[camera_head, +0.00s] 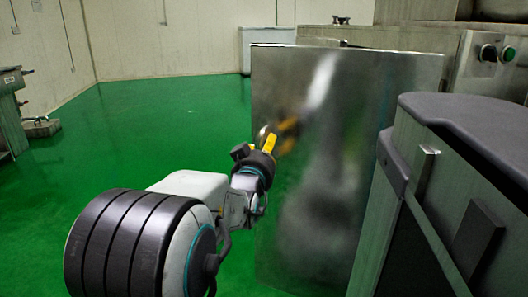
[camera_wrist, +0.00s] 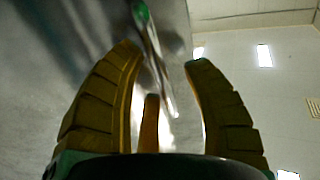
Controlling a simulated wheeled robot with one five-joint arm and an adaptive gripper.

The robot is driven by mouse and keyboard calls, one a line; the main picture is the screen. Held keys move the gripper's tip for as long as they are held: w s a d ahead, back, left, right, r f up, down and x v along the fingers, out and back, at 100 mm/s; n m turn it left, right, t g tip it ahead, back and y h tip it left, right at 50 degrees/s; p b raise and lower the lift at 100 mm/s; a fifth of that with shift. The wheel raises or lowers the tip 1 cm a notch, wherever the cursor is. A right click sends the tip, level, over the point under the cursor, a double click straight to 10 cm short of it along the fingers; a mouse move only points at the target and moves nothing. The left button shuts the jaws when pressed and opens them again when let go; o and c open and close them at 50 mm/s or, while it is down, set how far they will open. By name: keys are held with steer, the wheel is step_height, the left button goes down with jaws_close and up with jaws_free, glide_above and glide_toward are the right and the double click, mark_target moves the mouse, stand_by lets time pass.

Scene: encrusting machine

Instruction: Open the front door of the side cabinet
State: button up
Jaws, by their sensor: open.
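The cabinet door appears as a large upright shiny metal panel (camera_head: 345,190) in the middle of the head view. It shows a blurred reflection of my arm. My gripper (camera_head: 268,138) is at the panel's left edge, with yellow fingers. In the wrist view my gripper (camera_wrist: 163,60) is open, its fingers spread to either side of a thin shiny metal bar (camera_wrist: 150,50), which looks like the door handle. I cannot tell whether the fingers touch the bar. The door's hinge and the cabinet interior are not clearly visible.
A metal unit with a dark rounded top (camera_head: 470,125) stands close at the right. Behind the panel is a steel machine with a green button (camera_head: 488,52). Open green floor (camera_head: 160,130) lies to the left, and equipment (camera_head: 12,110) stands at the far left.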

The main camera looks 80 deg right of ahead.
steer(key=shift+o, duration=0.3)
jaws_close()
stand_by(0.3)
